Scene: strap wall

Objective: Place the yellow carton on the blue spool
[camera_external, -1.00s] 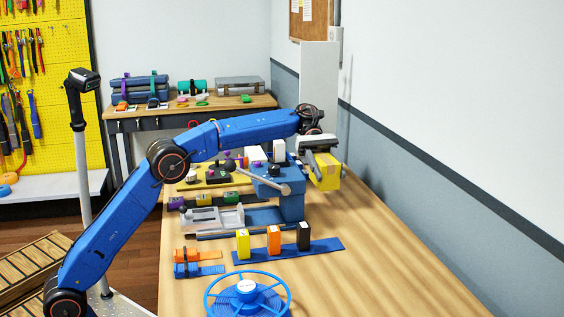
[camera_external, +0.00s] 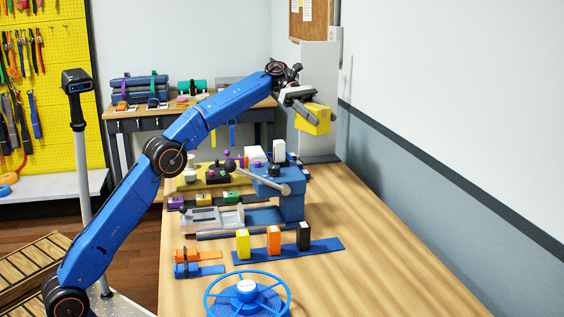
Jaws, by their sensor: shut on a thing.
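My gripper (camera_external: 312,106) is raised over the far right part of the workbench, in front of a tall grey-white panel. It is shut on a yellow carton (camera_external: 314,120), which hangs tilted well above the bench surface. A blue spool (camera_external: 247,299), a round spoked rim with a white-topped hub, lies at the near edge of the picture and is partly cut off. My gripper and the carton are far behind the spool and above it.
A blue vise (camera_external: 290,200) with a lever stands mid-bench. In front of it, a blue strap (camera_external: 325,246) bears yellow, orange and black blocks. Orange (camera_external: 200,255) and blue straps lie at left. The bench's right side (camera_external: 400,270) is clear.

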